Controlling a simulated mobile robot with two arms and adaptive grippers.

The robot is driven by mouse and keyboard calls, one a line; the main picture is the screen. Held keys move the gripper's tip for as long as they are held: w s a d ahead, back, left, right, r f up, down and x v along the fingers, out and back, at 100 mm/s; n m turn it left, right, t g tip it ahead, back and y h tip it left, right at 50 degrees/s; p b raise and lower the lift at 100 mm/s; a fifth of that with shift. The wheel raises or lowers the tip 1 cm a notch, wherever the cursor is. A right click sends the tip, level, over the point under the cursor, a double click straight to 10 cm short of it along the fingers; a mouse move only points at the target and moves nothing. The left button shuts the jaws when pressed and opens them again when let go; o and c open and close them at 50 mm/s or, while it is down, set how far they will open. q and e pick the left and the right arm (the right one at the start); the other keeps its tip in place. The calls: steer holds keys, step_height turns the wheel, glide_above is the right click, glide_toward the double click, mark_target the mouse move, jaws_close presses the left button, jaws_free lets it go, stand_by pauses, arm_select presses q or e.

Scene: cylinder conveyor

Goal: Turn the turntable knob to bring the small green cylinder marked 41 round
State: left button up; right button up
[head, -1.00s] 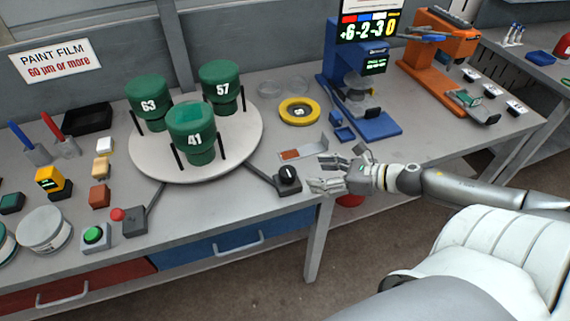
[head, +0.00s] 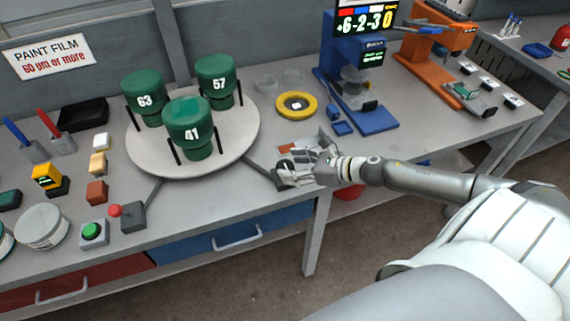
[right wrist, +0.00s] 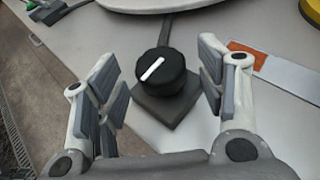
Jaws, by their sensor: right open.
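The green cylinder marked 41 (head: 188,134) stands upright at the front of the round pale turntable (head: 150,166). The green cylinders marked 63 (head: 146,101) and 57 (head: 216,81) stand behind it, left and right. The black turntable knob (right wrist: 163,72) with a white line sits on a dark square base in the right wrist view. My right gripper (right wrist: 160,95) is open, its fingers on either side of the knob with gaps. In the head view my right gripper (head: 290,173) largely hides the knob. My left gripper is not in view.
The table's front edge runs close below the knob.

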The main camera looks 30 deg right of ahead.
mark_target(287, 165)
steer(key=shift+p+x, duration=0.35)
steer(key=shift+x, duration=1.2)
steer(key=c, duration=1)
steer(key=shift+o, duration=0.2)
